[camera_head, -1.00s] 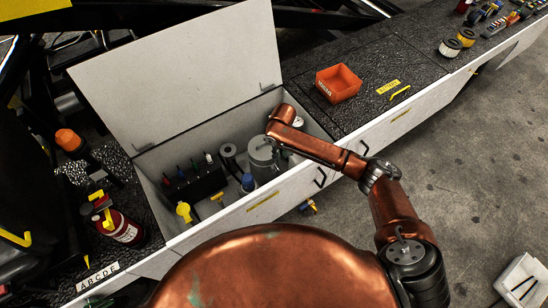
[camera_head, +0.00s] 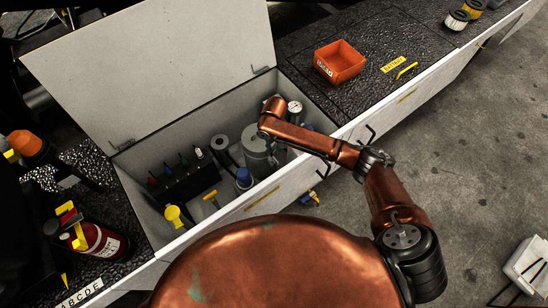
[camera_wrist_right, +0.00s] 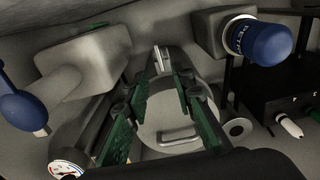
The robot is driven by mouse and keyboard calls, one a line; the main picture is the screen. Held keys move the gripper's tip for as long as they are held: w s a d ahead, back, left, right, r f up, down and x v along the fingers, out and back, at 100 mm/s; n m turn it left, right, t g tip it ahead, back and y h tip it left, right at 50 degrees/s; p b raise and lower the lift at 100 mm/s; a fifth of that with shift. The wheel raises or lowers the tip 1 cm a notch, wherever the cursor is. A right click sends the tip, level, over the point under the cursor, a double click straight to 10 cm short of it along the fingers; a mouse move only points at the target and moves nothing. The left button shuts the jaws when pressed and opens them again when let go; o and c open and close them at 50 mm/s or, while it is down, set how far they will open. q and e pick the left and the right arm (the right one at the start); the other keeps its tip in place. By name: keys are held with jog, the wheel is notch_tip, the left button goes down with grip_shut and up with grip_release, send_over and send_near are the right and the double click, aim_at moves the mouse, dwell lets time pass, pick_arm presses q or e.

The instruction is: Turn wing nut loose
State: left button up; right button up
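A grey lidded canister (camera_head: 254,139) stands inside the open white compartment in the head view. In the right wrist view its round lid (camera_wrist_right: 170,118) carries a pale handle. A small bright metal piece, apparently the wing nut (camera_wrist_right: 162,60), stands beyond the lid, between the ends of my fingers. My right gripper (camera_wrist_right: 160,75) has its two green fingers apart, one on each side of that piece. I cannot tell whether they touch it. In the head view the right gripper (camera_head: 274,153) is small and partly hidden at the canister. My left gripper is not in view.
Around the canister are a blue-capped part (camera_head: 244,177), a gauge (camera_head: 295,107), a black block with coloured knobs (camera_head: 183,180) and the compartment walls. The raised white lid (camera_head: 150,70) stands behind. An orange bin (camera_head: 339,62) sits on the dark top.

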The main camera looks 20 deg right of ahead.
aim_at(275, 161)
notch_tip(275, 161, down, 6)
jog(key=shift+f+b, duration=0.1)
jog(key=shift+b, duration=0.65)
jog(key=shift+f, duration=0.65)
jog(key=shift+c, duration=0.3)
grip_shut()
